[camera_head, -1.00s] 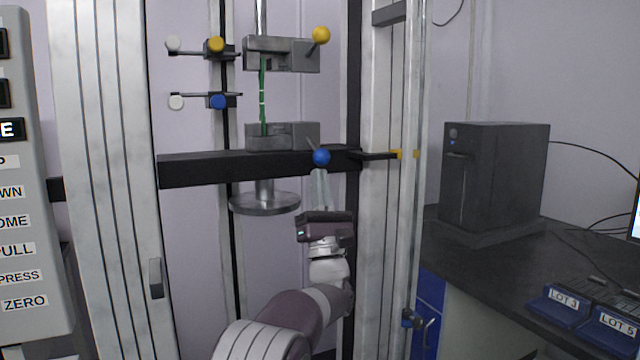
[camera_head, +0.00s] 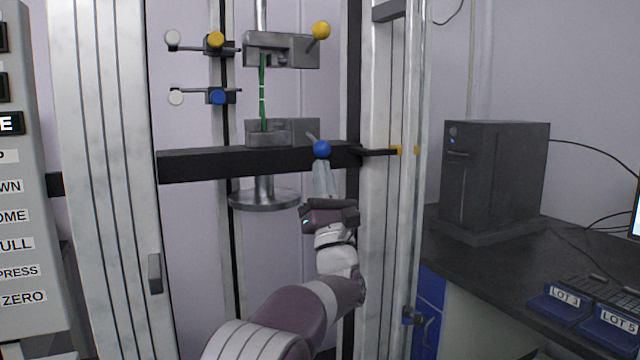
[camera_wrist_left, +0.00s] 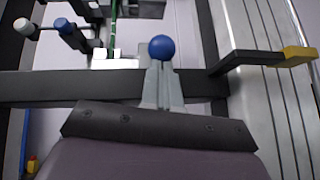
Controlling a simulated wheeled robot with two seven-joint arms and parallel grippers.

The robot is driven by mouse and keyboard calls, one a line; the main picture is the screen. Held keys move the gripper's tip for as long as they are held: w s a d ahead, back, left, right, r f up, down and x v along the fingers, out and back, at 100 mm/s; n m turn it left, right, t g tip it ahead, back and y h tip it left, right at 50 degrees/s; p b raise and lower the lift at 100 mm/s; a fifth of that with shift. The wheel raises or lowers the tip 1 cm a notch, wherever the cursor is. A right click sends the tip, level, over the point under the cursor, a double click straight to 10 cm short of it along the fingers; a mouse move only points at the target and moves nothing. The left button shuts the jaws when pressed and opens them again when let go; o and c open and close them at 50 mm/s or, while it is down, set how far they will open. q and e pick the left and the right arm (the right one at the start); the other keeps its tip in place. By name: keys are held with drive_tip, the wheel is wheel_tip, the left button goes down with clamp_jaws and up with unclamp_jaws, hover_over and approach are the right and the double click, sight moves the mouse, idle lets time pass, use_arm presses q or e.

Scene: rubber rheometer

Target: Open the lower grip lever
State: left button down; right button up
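The lower grip (camera_head: 283,132) sits on the black crossbeam (camera_head: 210,165). Its lever carries a blue knob (camera_head: 321,148) at its right front. The blue knob also shows in the left wrist view (camera_wrist_left: 161,48), right at my fingertips. My left gripper (camera_head: 322,165) points up from below the knob, its tips touching or nearly touching it. The fingers are close together, with a gap narrower than the knob, and nothing shows clasped between them. Contact is hard to judge. The upper grip (camera_head: 280,50) has a yellow knob (camera_head: 320,30). My right gripper is not in view.
A green strip (camera_head: 262,90) runs between the grips. Small yellow and blue levers stand left of them. A yellow-tipped arm (camera_head: 385,151) sticks out right of the knob, near the frame column. A round plate (camera_head: 264,199) hangs under the crossbeam.

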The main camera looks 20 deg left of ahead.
sight(324, 150)
use_arm(q)
drive_tip(key=r+g, duration=0.1)
drive_tip(key=s+d+r+n+g+h+p, duration=0.1)
drive_tip(key=r, duration=0.1)
drive_tip(key=shift+s+d+r+g, duration=0.1)
drive_tip(key=shift+d+r+g, duration=0.1)
drive_tip(key=shift+g, duration=0.2)
drive_tip(key=shift+s+d+r+n+g+h+p, duration=0.1)
drive_tip(key=shift+r+n+g+h+p, duration=0.35)
drive_tip(key=shift+r+g+p, duration=0.85)
drive_tip(key=shift+s+d+r+n+g+h+p, duration=0.15)
drive_tip(key=shift+r+g+h+p, duration=0.7)
drive_tip(key=shift+p, duration=0.85)
drive_tip(key=shift+r+t, duration=0.15)
drive_tip(key=shift+t, duration=0.1)
